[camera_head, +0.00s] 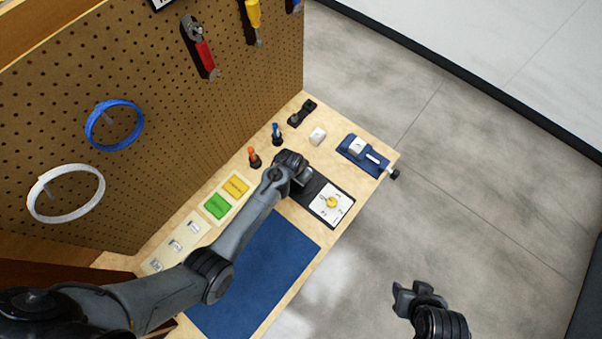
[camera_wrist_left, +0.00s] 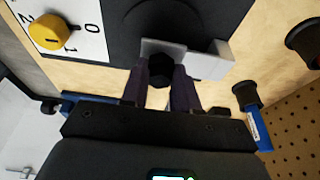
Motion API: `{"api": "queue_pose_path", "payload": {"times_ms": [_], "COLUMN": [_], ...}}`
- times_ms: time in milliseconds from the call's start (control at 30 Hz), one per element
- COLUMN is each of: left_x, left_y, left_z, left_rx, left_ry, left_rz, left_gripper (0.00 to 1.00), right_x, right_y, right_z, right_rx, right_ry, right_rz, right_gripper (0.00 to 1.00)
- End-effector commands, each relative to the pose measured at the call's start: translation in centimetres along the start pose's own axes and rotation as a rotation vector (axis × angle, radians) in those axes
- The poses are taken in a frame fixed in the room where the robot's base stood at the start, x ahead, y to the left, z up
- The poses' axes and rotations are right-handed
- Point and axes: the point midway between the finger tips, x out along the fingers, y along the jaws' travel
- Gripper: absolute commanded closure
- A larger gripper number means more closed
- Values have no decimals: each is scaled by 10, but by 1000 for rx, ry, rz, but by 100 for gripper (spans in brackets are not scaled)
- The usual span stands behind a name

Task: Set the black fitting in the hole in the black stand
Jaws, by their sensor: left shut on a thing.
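My left gripper (camera_head: 297,176) is over the far end of the black panel (camera_head: 312,193), next to the pegboard side of the bench. In the left wrist view the two fingers of this gripper (camera_wrist_left: 161,84) are closed on a small dark six-sided piece, the black fitting (camera_wrist_left: 160,70). A pale grey angled piece (camera_wrist_left: 205,62) is just beyond the fingertips; I cannot tell if it touches the fitting. A dark fixture, possibly the black stand (camera_head: 302,112), is at the far end of the bench; its hole cannot be made out. My right gripper (camera_head: 418,291) is open and empty, off the bench.
A yellow dial (camera_head: 332,202) is on the panel's white plate. Orange (camera_head: 254,157) and blue (camera_head: 277,133) tools stand near the pegboard (camera_head: 170,110). A blue mat (camera_head: 262,277) is clear.

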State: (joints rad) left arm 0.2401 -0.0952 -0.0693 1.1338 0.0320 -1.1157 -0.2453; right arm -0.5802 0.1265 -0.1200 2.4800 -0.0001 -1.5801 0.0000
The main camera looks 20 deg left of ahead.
Motion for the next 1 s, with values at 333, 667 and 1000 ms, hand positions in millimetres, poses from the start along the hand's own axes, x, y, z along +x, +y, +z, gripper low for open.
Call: {"api": "queue_pose_path", "payload": {"times_ms": [333, 667, 1000], "left_x": [0, 0, 0], "left_y": [0, 0, 0], "left_z": [0, 0, 0], "left_rx": [0, 0, 0], "left_ry": [0, 0, 0], "left_rz": [0, 0, 0], "left_gripper": [55, 36, 11], "right_x": [0, 0, 0], "right_y": [-1, -2, -2], "right_z": [0, -1, 0], "right_rx": [4, 10, 9], "right_ry": [1, 1, 1], "right_rz": [-3, -8, -7], "right_gripper": [57, 57, 57]}}
